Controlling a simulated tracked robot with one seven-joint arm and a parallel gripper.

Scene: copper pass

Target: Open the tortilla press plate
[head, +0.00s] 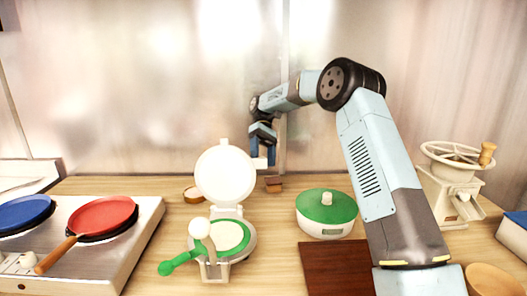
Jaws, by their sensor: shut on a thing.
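The tortilla press has a round white upper plate (225,178) standing upright at the back, tilted open. Its lower plate (228,236) lies flat in front, with a pale disc and a green rim showing. A white lever with a round knob (199,228) stands at the front of the press. My gripper (263,163) points down at the right edge of the upper plate. Its blue fingers are shut on the plate's rim, as far as this small view shows; the exact contact is hard to see.
A green-lidded pot (327,212) stands right of the press, near a dark red-brown board (335,270). A stove (95,240) with red (101,215) and blue (22,212) pans is at left. A cream grinder (455,185) stands at right.

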